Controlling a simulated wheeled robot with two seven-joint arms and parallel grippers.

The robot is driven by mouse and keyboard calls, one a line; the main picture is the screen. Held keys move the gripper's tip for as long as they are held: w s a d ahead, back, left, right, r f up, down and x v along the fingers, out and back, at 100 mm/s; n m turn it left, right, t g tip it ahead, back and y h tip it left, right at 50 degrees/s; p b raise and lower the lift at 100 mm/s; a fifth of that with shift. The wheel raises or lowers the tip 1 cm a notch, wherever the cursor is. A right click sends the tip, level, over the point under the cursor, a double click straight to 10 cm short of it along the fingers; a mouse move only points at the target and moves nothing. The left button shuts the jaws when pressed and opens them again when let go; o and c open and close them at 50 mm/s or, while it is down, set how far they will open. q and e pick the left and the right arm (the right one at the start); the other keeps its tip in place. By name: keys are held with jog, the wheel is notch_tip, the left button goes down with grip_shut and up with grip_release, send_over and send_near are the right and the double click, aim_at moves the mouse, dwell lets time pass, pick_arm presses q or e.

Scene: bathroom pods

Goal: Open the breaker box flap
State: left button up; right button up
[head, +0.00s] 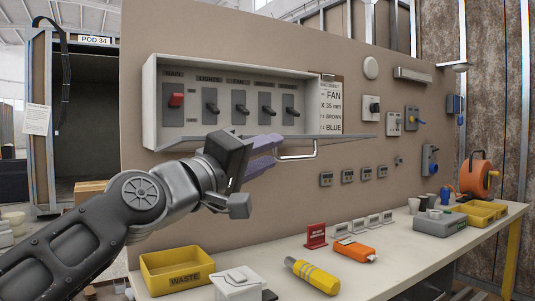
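The breaker box (152,100) is a pale grey case on the brown wall panel. Its front is uncovered, showing one red switch (176,100) and several dark switches. The flap (345,137) shows nearly edge-on along the box's lower edge, sticking out about level. A pale bar handle (300,157) hangs under the flap. My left gripper (268,152) is just below the box, its purple fingers at the handle's left end. The gripper body hides part of the box's lower edge. I cannot tell whether the fingers close on the handle. My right gripper is not in view.
The workbench (390,262) below holds a yellow waste bin (177,271), a yellow tool (312,275), an orange device (354,252) and a red sign (316,236). A label card (331,105) is right of the box. Sockets and switches sit farther right on the panel.

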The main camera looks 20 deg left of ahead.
pick_arm(q)
jog(key=b+v, duration=0.4)
jog(key=v, duration=0.4)
jog(key=shift+s+a+f, duration=0.15)
jog(key=shift+a+f, duration=0.25)
jog(key=shift+f, duration=0.05)
dwell(0.3)
jog(key=shift+c, duration=0.2)
